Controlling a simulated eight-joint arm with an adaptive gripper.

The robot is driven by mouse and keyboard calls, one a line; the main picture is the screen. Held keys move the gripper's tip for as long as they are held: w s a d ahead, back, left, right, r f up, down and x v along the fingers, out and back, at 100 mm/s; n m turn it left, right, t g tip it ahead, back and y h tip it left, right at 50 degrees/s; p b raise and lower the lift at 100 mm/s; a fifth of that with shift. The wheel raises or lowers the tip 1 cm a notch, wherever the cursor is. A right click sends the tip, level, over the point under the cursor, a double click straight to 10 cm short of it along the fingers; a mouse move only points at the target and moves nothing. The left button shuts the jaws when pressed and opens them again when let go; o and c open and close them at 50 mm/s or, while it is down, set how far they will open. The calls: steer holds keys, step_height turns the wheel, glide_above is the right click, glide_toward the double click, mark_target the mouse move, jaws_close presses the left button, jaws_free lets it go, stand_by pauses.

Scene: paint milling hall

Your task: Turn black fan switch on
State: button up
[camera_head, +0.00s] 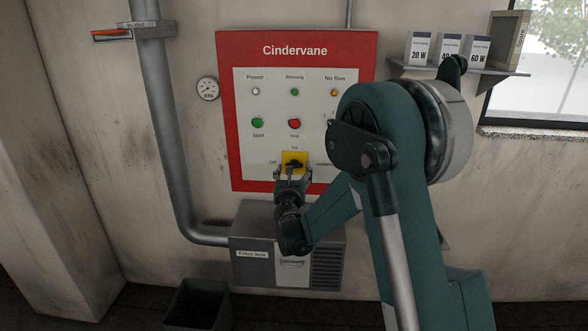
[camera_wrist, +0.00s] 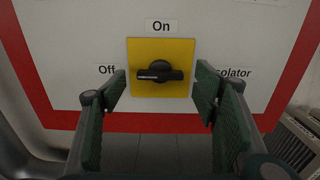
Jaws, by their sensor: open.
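A black rotary switch (camera_wrist: 160,74) sits on a yellow square plate (camera_wrist: 143,48) low on the Cindervane panel. In the wrist view its handle bar lies level, with "Off" at left, "On" above and "Isolator", partly covered, at right. The switch also shows small in the head view (camera_head: 294,164). My gripper (camera_wrist: 161,88) is open, one finger on each side of the handle and apart from it. In the head view my gripper (camera_head: 292,175) is just in front of the plate. No label reading "fan" is legible. My arm hides the panel's right part, where another control may be.
The red-bordered panel (camera_head: 226,110) carries a green button (camera_head: 257,123), a red button (camera_head: 294,123) and three lamps above. A grey box (camera_head: 250,225) juts out below. A pipe (camera_head: 160,100) and gauge (camera_head: 207,89) are left; a shelf with boxes (camera_head: 419,48) is upper right.

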mark_target(294, 165)
steer(key=shift+w, duration=1.4)
steer(key=c, duration=0.9)
